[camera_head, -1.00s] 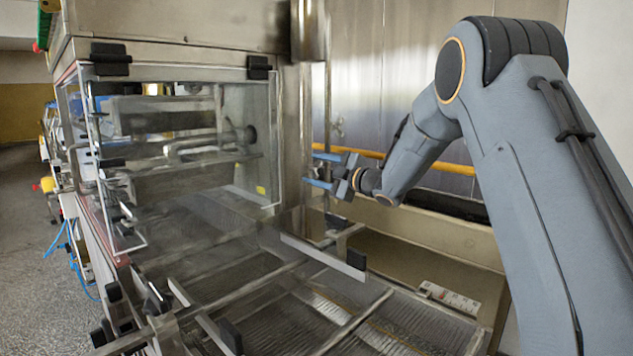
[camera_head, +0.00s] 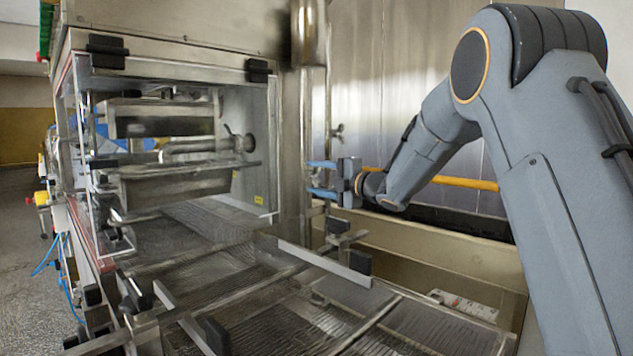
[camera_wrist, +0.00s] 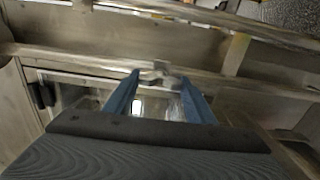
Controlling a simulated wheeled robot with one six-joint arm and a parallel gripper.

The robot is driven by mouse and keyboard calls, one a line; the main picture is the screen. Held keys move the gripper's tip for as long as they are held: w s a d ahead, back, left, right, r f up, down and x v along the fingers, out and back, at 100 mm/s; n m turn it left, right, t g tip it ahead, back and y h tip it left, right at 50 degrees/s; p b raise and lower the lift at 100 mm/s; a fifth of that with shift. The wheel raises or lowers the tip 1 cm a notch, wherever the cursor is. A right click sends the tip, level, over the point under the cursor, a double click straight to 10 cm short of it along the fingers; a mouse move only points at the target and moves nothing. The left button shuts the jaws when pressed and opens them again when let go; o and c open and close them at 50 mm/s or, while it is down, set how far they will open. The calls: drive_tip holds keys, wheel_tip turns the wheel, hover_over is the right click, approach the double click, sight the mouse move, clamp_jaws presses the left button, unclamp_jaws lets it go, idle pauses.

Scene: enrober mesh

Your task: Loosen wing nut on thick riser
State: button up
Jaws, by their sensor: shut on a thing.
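My gripper (camera_head: 309,178) reaches left with its two blue fingers, one above the other, beside the thick riser (camera_head: 311,105), the upright metal post at the machine's right edge. In the wrist view, the fingertips (camera_wrist: 159,76) are on either side of a small pale metal piece, which looks like the wing nut (camera_wrist: 158,74). My gripper is shut on it, with a gap the width of the piece between the fingers. The piece lies against a long metal bar (camera_wrist: 75,55), seemingly the riser. The wing nut cannot be made out in the head view.
The machine's clear-sided housing (camera_head: 255,190) stands left of the riser. A thinner upright with a small fitting (camera_head: 337,131) is behind my gripper. A mesh conveyor with metal rails (camera_head: 325,262) lies below. A yellow rail (camera_head: 465,182) runs behind my arm.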

drive_tip(key=o, duration=1)
drive_tip(key=shift+o, duration=0.2)
drive_tip(key=shift+s+d, duration=0.1)
drive_tip(key=v, duration=0.7)
drive_tip(key=shift+s+d+b, duration=0.25)
drive_tip(key=shift+b, duration=0.05)
